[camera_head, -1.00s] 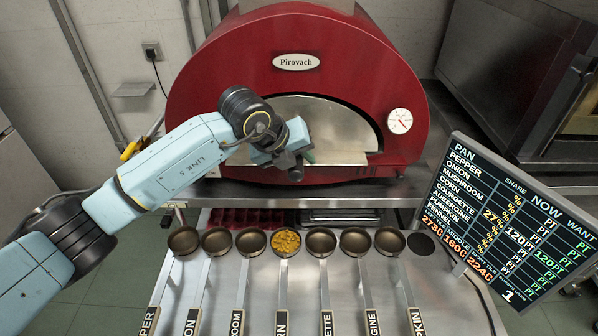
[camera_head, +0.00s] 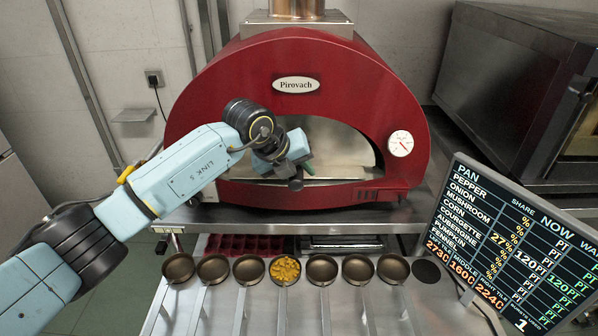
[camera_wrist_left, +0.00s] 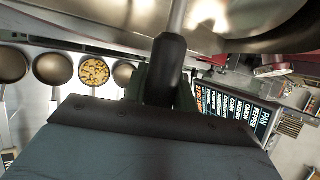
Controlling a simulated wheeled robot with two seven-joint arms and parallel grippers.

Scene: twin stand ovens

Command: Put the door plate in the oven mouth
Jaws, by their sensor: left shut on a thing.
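The red oven (camera_head: 225,120) stands at the back, its arched mouth (camera_head: 368,150) facing me. A pale steel surface that appears to be the door plate (camera_head: 335,145) shows in the mouth behind my gripper. I cannot tell whether it sits inside the mouth or just before it. My left gripper (camera_head: 300,166) is in front of the mouth's left half. In the left wrist view it is shut on a black handle (camera_wrist_left: 166,62) with a metal rod, near shiny steel at the top. Its fingers partly hide the handle. My right gripper is not in view.
A row of small pans (camera_head: 322,268) stands on the steel counter, one with yellow pieces (camera_head: 285,270). A dark order screen (camera_head: 510,250) stands at the right. A steel oven (camera_head: 510,90) is at the back right. A steel shelf (camera_head: 380,215) runs below the red oven.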

